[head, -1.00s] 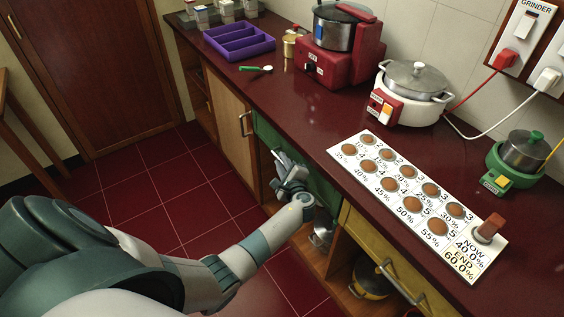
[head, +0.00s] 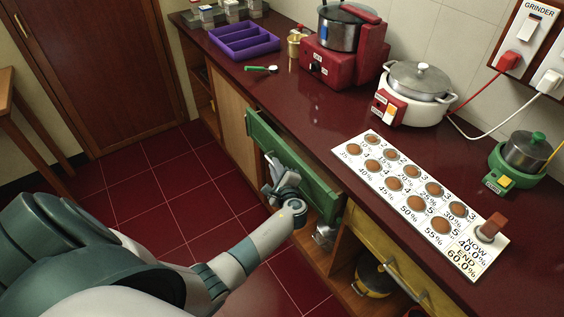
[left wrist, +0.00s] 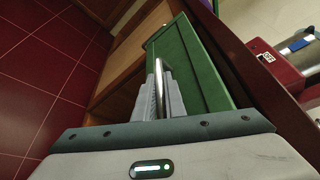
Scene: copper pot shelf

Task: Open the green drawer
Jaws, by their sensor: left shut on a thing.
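The green drawer (head: 298,160) stands partly out from under the dark red counter, its top edge clear of the cabinet front. In the left wrist view its green front (left wrist: 190,65) is close ahead, with a metal bar handle (left wrist: 158,75) on it. My left gripper (head: 272,166) is at the drawer front, shut on the handle. In the left wrist view its two fingers (left wrist: 160,92) lie on either side of the bar. In the head view the gripper's fingers are partly hidden by the wrist. My right gripper is not in view.
A yellow drawer (head: 388,262) sits right of the green one, above an open shelf holding a dark and yellow pot (head: 372,278). A white board with brown discs (head: 408,190) lies on the counter (head: 300,115). The red tiled floor (head: 180,185) left of the cabinets is clear.

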